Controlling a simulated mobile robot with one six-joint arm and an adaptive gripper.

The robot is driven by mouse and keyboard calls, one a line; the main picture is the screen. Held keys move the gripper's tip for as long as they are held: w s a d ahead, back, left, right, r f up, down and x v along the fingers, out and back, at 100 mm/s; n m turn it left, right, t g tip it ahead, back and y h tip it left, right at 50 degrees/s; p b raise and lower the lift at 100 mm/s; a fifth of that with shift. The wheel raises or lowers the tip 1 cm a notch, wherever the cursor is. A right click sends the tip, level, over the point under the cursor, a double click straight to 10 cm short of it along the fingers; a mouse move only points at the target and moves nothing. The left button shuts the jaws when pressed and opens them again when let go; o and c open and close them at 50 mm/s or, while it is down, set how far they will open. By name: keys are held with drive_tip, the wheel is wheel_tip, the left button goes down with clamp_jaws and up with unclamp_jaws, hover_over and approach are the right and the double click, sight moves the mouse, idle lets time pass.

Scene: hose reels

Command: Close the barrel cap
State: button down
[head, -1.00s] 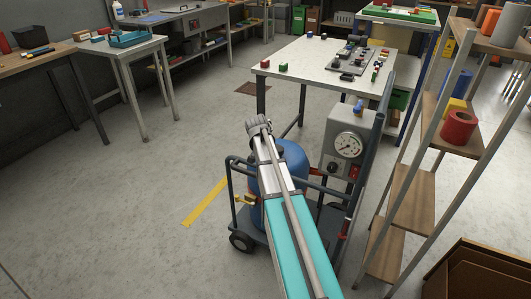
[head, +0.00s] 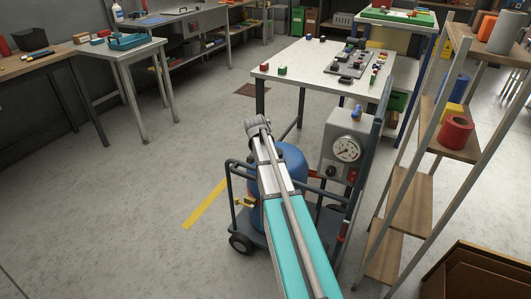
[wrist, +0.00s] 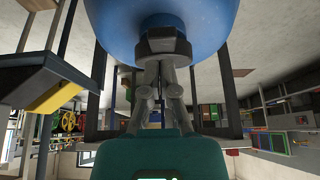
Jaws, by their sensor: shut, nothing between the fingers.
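The blue barrel (head: 295,158) stands on a wheeled cart in the head view, partly hidden behind my teal arm. In the wrist view the blue barrel (wrist: 210,25) fills the top. A dark faceted cap (wrist: 163,43) sits at its near end. My gripper (wrist: 162,66) is shut and empty, its grey fingers close together right by the cap. I cannot tell whether they touch it. In the head view I cannot make out the gripper's fingers or the cap behind my arm.
A wooden shelf rack (head: 415,195) is close on the right. Open floor lies to the left.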

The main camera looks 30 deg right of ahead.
drive_tip(key=shift+w+d+r+p, duration=0.15)
drive_tip(key=shift+r+p, duration=0.85)
drive_tip(key=shift+w+d+r+p, duration=0.1)
drive_tip(key=shift+d+r+p, duration=0.05)
drive_tip(key=shift+r+p, duration=0.85)
drive_tip(key=p+v, duration=0.8)
drive_tip(key=v, duration=0.1)
drive_tip(key=shift+s+a, duration=0.35)
drive_tip(key=shift+a, duration=0.2)
drive_tip(key=shift+r, duration=0.1)
drive_tip(key=shift+w+d, duration=0.1)
drive_tip(key=w+d+g+y+p, duration=0.1)
drive_tip(key=w+d+g+y, duration=0.3)
drive_tip(key=d+y, duration=0.2)
drive_tip(key=shift+w+d+f, duration=0.3)
drive_tip(key=shift+d+f, duration=0.05)
drive_tip(key=shift+f, duration=0.1)
drive_tip(key=f+b, duration=0.4)
drive_tip(key=s+a+f+b, duration=0.1)
drive_tip(key=f+b, duration=0.4)
drive_tip(key=a+f+b, duration=0.1)
drive_tip(key=f+b, duration=0.3)
drive_tip(key=shift+s+a+f+b, duration=0.1)
drive_tip(key=shift+s+f+b, duration=0.15)
drive_tip(key=shift+b, duration=0.15)
